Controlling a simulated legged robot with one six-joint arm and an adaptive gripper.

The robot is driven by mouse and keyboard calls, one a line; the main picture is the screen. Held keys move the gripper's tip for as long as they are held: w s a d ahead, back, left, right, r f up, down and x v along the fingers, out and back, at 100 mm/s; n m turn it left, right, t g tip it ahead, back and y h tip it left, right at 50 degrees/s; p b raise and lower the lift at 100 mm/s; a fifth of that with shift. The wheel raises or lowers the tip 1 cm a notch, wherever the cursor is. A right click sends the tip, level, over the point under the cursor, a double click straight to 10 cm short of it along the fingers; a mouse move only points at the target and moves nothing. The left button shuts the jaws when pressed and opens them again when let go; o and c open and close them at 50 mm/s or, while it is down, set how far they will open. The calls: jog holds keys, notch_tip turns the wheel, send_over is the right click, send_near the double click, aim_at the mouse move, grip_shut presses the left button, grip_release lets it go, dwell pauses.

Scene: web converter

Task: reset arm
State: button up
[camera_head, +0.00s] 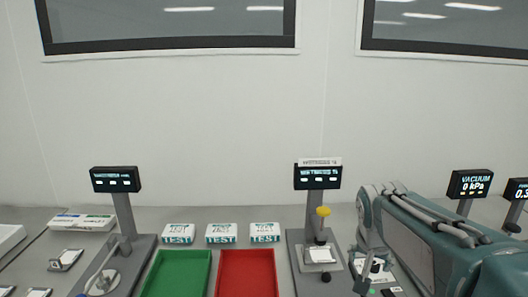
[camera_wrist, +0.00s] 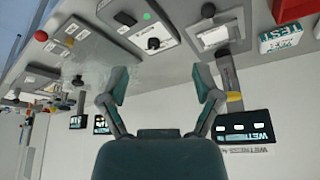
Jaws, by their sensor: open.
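My gripper (camera_wrist: 162,84) shows in the wrist view with its two teal-tipped fingers spread apart. Nothing is between them. The wrist picture is upside down, with the bench at the top and the wall below. In the head view my teal and grey arm is folded at the right, over the right part of the bench. I cannot make out the fingers clearly in the head view.
A green tray (camera_head: 176,276) and a red tray (camera_head: 246,278) lie mid-bench, with several TEST boxes (camera_head: 221,233) behind. A display stand (camera_head: 318,178) with a yellow-knobbed device (camera_head: 323,212) stands left of my arm. A vacuum display (camera_head: 470,184) is behind it. Another display (camera_head: 115,180) stands left.

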jog(key=s+a+f+n+y, duration=0.1)
jog(key=s+a+n, duration=0.1)
jog(key=s, duration=0.7)
jog(key=s+a+f+n+t+y, duration=0.1)
jog(key=s+a+n, duration=0.2)
jog(key=s, duration=0.6)
jog(key=shift+s+a+f+n, duration=0.15)
jog(key=shift+a+f+n, duration=0.2)
jog(key=shift+a, duration=0.4)
